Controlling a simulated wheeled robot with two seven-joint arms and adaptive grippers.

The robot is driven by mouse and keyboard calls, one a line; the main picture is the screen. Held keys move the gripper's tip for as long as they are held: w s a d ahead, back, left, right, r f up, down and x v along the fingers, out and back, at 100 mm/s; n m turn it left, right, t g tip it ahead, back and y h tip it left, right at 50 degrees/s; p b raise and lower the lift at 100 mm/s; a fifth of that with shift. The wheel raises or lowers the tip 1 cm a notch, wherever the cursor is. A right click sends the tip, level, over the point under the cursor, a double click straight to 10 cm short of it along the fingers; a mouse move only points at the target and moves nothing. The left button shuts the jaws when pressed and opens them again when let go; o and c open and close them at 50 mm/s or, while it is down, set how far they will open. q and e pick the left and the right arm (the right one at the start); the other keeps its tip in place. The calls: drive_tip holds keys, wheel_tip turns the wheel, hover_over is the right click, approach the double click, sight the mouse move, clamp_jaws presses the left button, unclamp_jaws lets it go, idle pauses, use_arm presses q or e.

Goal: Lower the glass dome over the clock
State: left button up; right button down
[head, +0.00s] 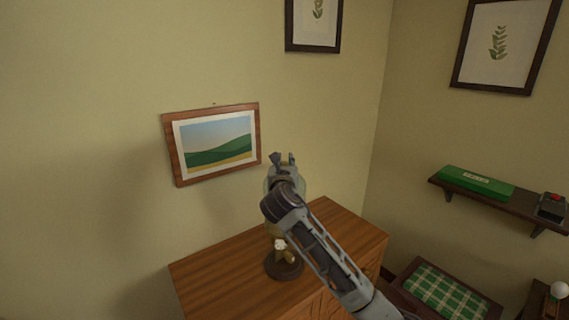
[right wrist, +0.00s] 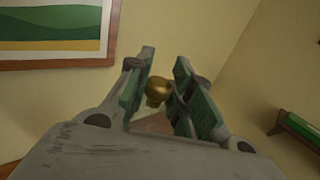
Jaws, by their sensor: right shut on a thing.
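My right gripper (head: 284,159) is shut on the brass knob (right wrist: 157,91) of the glass dome, with a green-padded finger on each side of it in the right wrist view. The pale, see-through glass dome (head: 269,186) hangs below the gripper in the head view, mostly behind my right arm. Lower down, the clock (head: 280,244) shows as small white and brass parts on a round dark base (head: 284,268) on the wooden cabinet. The arm hides much of the clock and the dome's lower rim, so the gap between them is unclear. My left gripper is out of view.
The wooden cabinet top (head: 222,268) is bare left of the clock. A framed landscape (head: 213,143) hangs on the wall behind. At right, a wall shelf (head: 523,205) holds a green box (head: 477,182) and a dark device (head: 551,207). A green plaid-topped piece (head: 440,292) stands below it.

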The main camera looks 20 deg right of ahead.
drive_tip(key=shift+p, duration=0.3)
drive_tip(key=shift+f, duration=2.25)
